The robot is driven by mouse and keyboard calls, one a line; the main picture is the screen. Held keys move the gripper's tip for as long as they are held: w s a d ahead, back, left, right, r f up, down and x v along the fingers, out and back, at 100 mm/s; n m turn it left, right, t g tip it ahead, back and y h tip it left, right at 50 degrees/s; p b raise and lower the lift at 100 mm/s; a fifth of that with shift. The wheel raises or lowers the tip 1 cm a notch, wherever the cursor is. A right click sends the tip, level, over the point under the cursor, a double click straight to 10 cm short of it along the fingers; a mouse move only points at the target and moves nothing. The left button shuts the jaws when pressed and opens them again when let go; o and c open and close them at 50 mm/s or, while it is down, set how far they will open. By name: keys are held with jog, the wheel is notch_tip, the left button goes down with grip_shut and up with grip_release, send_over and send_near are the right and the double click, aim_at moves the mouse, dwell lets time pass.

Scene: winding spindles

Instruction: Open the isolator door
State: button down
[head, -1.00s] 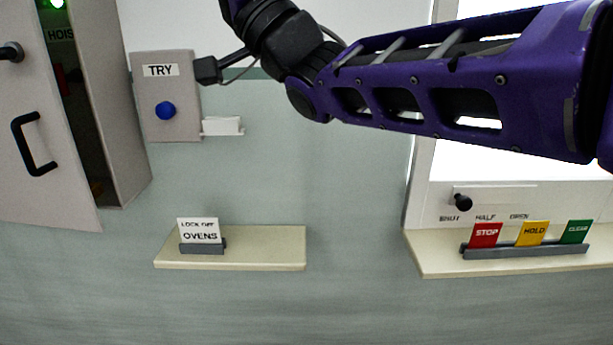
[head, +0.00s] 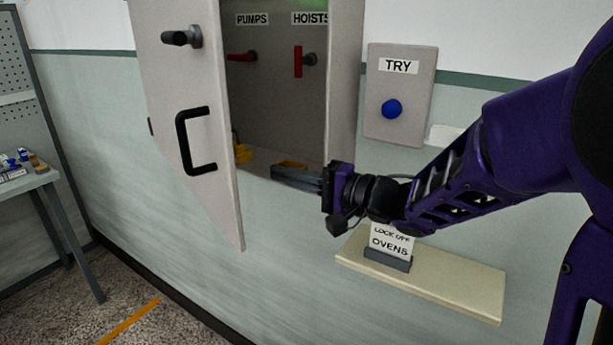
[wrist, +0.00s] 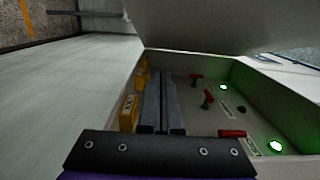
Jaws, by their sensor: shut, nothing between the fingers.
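The isolator door (head: 192,90) stands swung well open to the left in the head view, with a black pull handle (head: 197,141) and a dark latch knob (head: 182,38) on its face. The isolator cabinet (head: 345,85) behind it shows red switch handles labelled PUMPS and HOISTS. My gripper (head: 274,174) is shut and empty, its fingers at the lower front of the cabinet opening, right of the door. In the wrist view my gripper's fingers (wrist: 160,90) point along the cabinet interior, with red handles (wrist: 208,99) and green lamps to their right. The door's panel (wrist: 200,25) fills the top.
A TRY box (head: 399,95) with a blue button is on the wall right of the cabinet. A shelf (head: 450,280) with a LOCK OFF OVENS card is below my arm. Yellow tags (wrist: 128,112) lie in the cabinet. A table stands far left.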

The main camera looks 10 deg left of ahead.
jog(key=shift+x, duration=2.35)
jog(key=shift+s, duration=0.1)
